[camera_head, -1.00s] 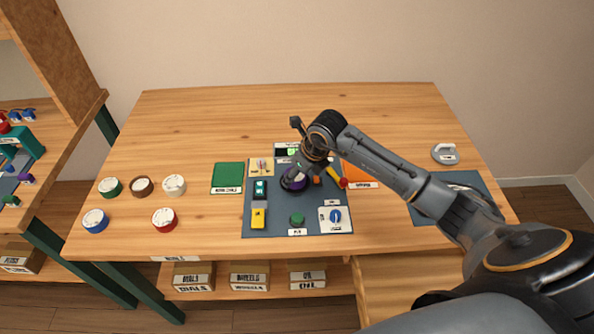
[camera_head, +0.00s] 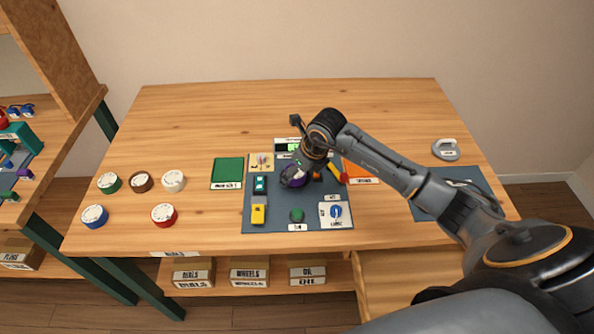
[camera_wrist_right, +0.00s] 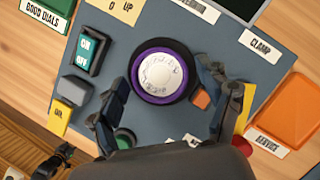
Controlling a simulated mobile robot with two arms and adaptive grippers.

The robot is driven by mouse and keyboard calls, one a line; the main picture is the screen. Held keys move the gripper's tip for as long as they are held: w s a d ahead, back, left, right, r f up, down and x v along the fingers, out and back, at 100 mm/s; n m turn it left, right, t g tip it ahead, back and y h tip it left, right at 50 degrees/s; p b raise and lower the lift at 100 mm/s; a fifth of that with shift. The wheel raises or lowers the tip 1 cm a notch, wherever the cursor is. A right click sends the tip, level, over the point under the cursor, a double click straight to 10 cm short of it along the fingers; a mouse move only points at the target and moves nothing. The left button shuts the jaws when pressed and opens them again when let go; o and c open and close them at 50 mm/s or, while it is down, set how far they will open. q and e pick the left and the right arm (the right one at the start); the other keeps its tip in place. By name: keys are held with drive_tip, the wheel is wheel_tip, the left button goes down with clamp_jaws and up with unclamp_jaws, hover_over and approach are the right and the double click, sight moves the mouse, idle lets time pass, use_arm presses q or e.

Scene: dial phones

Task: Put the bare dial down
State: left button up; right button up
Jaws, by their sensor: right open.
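The dial (camera_wrist_right: 160,74) has a white face with faint marks and a purple rim. In the right wrist view it sits in or on a dark round piece on the blue-grey mat (camera_wrist_right: 150,122). My right gripper (camera_wrist_right: 150,92) is open, with one finger to the dial's lower left and the other to its right, both apart from the rim. In the head view my right gripper (camera_head: 296,172) is low over the mat and mostly hides the purple dial (camera_head: 297,183). My left gripper is not in view.
Around the dial are an ON/OFF switch (camera_wrist_right: 91,52), a yellow-and-grey oil piece (camera_head: 258,214), a green button (camera_head: 297,215) and an orange service pad (camera_wrist_right: 289,108). A green good-dials pad (camera_head: 228,171) lies left of the mat. Several colored dials (camera_head: 164,213) stand farther left.

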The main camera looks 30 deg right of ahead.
drive_tip(key=shift+r+p, duration=0.6)
drive_tip(key=shift+r, duration=0.1)
drive_tip(key=b+v, duration=0.2)
drive_tip(key=v, duration=0.9)
drive_tip(key=shift+s+r, duration=0.2)
drive_tip(key=shift+s, duration=0.05)
drive_tip(key=shift+d, duration=0.1)
